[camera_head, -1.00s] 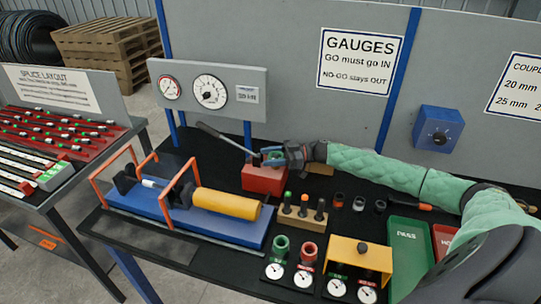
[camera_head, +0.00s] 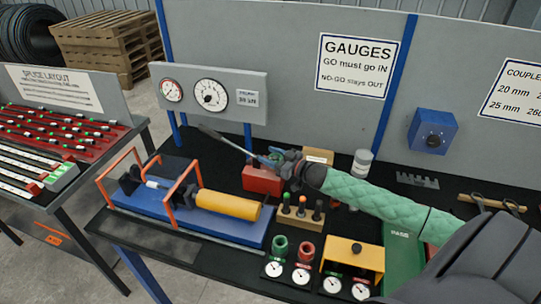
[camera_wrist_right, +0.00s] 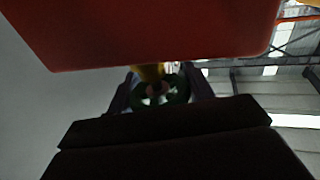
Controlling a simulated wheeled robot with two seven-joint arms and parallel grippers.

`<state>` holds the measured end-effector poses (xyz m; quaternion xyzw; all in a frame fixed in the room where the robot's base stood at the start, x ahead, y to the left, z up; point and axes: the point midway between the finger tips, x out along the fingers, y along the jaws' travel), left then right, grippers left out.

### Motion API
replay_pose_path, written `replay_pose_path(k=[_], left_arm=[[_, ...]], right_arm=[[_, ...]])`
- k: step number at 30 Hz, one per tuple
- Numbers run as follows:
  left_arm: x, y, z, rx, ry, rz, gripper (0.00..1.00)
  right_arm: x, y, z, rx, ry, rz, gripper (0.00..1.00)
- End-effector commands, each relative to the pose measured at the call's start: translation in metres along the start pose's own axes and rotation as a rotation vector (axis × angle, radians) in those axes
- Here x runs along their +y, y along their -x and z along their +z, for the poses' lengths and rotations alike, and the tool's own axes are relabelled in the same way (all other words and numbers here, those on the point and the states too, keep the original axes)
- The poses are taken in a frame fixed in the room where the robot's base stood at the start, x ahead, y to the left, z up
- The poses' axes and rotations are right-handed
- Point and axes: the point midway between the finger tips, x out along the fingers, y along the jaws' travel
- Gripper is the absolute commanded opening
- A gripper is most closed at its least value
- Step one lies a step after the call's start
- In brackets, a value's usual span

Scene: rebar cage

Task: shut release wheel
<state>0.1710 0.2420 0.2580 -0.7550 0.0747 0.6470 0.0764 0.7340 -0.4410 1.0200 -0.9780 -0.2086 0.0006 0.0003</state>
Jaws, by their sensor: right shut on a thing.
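The red pump block (camera_head: 262,181) stands on the black bench behind the blue press, with a grey lever (camera_head: 222,140) rising to the left. My right gripper (camera_head: 277,158) is at the top right of this block, and its jaws hide most of the wheel in the head view. In the right wrist view the green release wheel (camera_wrist_right: 160,95) sits between the two dark fingers, which are shut on it. The red block (camera_wrist_right: 150,30) fills the top of that view. My left gripper is not in view.
The blue press (camera_head: 190,215) with orange frames and a yellow cylinder (camera_head: 228,205) lies front left. Gauges (camera_head: 210,95) stand behind. A plug stand (camera_head: 300,214), a yellow gauge box (camera_head: 354,256) and a green PASS tray (camera_head: 400,243) lie near my right arm.

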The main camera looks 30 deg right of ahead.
Motion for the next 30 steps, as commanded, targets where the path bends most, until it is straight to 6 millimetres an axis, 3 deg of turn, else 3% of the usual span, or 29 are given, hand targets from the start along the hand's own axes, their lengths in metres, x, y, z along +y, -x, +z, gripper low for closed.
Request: replay_pose_path(k=[15, 25, 26, 28, 30], left_arm=[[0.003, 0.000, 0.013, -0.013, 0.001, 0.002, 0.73], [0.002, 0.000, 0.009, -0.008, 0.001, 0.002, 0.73], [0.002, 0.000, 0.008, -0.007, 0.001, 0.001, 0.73], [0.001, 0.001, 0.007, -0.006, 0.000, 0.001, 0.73], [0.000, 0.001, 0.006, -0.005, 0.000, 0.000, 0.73]], right_arm=[[0.003, 0.000, -0.002, 0.003, 0.002, 0.087, 0.29], [0.003, -0.001, -0.002, 0.003, 0.002, 0.087, 0.29], [0.003, -0.001, -0.002, 0.003, 0.002, 0.087, 0.56], [0.003, -0.001, -0.002, 0.003, 0.002, 0.087, 0.69], [0.002, 0.000, -0.002, 0.003, 0.002, 0.087, 0.73]])
